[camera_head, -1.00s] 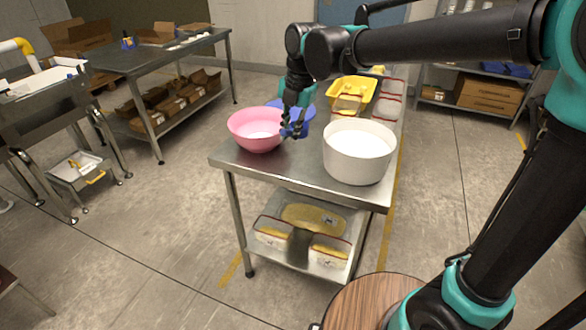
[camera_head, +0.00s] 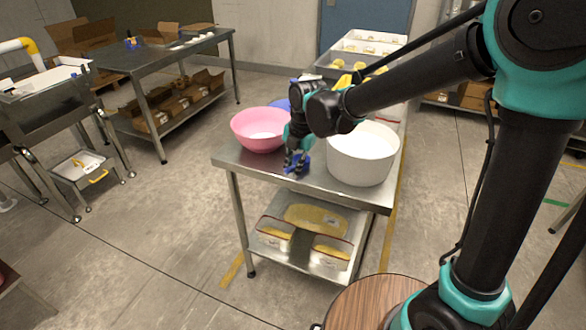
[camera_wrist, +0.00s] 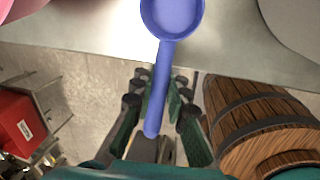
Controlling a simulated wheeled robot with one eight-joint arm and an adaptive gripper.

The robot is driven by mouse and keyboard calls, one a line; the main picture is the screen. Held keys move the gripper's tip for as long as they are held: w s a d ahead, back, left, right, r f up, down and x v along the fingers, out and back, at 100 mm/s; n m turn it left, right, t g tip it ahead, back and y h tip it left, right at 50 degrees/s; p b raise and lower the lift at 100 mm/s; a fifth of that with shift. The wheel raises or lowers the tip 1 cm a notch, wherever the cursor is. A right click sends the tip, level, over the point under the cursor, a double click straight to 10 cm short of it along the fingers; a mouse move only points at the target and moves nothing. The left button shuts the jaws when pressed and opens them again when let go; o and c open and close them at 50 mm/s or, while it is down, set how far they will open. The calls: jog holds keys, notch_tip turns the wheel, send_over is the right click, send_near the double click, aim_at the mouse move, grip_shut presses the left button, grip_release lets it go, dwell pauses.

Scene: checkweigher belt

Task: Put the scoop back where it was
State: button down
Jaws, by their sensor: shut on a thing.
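The blue scoop (camera_wrist: 172,16) shows in the wrist view with its bowl at the top and its handle running down between my gripper's fingers. My gripper (camera_wrist: 163,104) is shut on the handle. In the head view my gripper (camera_head: 297,160) is over the front part of the steel table (camera_head: 248,167), between the pink bowl and the white tub. A bit of the blue scoop (camera_head: 302,163) shows there beside the fingers. I cannot tell whether the scoop touches the table top.
The pink bowl (camera_head: 256,143) stands on the table left of my gripper, with white contents. The large white tub (camera_head: 345,172) stands close on the right. The table's front strip is bare.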

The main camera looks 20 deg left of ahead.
jog(key=shift+f, duration=0.1)
jog(key=c, duration=1.5)
grip_release()
notch_tip(320, 180, up, 12)
jog(key=d, duration=0.2)
jog(key=shift+s, duration=0.2)
